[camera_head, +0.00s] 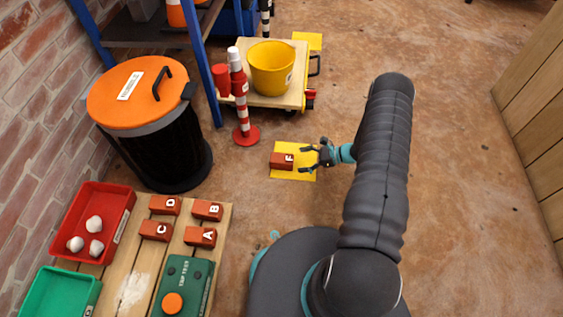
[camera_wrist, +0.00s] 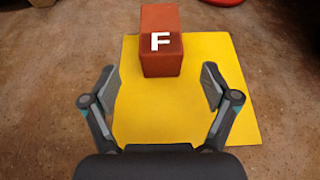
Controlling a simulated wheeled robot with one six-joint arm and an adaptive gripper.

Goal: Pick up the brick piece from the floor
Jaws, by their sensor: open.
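A red brick piece marked with a white F (camera_head: 281,161) lies on a yellow square mat (camera_head: 296,175) on the floor. In the wrist view the brick (camera_wrist: 161,52) is ahead of my gripper, at the far edge of the yellow mat (camera_wrist: 165,115). My gripper (camera_head: 308,158) is open and just to the right of the brick in the head view. In the wrist view the fingers of my gripper (camera_wrist: 162,90) are wide apart, with only mat between them. The brick is in line with the gap, and the fingertips appear short of it.
A red-and-white post (camera_head: 241,100) stands behind the brick, next to a cart with a yellow bucket (camera_head: 271,68). A black bin with an orange lid (camera_head: 140,92) is at left. Bricks A to D (camera_head: 201,237) lie on a wooden platform. Floor at right is clear.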

